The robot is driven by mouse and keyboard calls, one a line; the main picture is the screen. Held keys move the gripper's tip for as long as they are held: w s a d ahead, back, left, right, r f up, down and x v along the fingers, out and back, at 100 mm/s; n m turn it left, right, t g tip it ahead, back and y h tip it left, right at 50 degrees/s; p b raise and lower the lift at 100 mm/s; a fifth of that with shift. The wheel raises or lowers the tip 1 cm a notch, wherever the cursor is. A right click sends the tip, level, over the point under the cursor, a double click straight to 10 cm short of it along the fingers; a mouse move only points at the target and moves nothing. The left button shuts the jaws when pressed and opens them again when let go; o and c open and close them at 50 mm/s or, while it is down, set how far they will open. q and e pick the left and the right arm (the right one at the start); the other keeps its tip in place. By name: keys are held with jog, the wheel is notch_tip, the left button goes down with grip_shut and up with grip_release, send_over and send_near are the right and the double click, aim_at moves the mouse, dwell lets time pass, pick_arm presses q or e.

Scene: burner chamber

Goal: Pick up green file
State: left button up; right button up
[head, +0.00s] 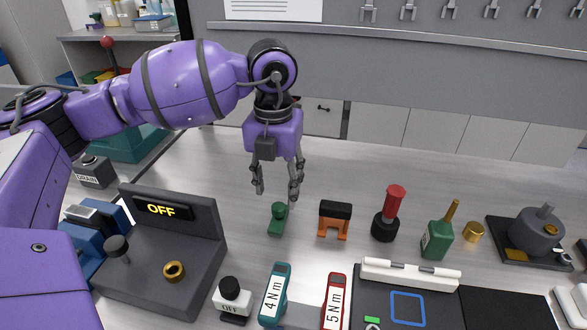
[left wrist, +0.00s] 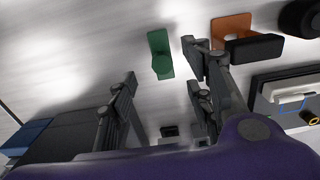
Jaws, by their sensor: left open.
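A small green piece with a round knob (head: 278,217) stands on the bench, likely the green file. It also shows in the left wrist view as a green plate with a knob (left wrist: 159,50), ahead of my fingers and nearer the right finger. My left gripper (head: 277,196) points down above it, fingers apart with nothing between them. In the left wrist view the left gripper (left wrist: 160,66) is spread. I cannot tell the exact height gap. My right gripper does not show.
An orange stand with a black top (head: 334,219) is close on the right. A red-handled tool (head: 389,213) and a green bottle-like holder (head: 437,241) stand farther right. A grey OFF panel (head: 190,262) is at the left front. The bench behind is clear.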

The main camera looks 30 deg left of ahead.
aim_at(278, 206)
pick_arm(q)
notch_tip(278, 206, down, 3)
jog(key=shift+r, duration=0.2)
jog(key=f, duration=0.4)
jog(key=shift+s+d+f+p, duration=0.15)
jog(key=shift+s+f+p, duration=0.05)
jog(key=shift+p, duration=0.1)
jog(key=shift+w+f, duration=0.1)
jog(key=shift+f, duration=0.1)
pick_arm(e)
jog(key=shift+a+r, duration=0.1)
pick_arm(q)
grip_shut()
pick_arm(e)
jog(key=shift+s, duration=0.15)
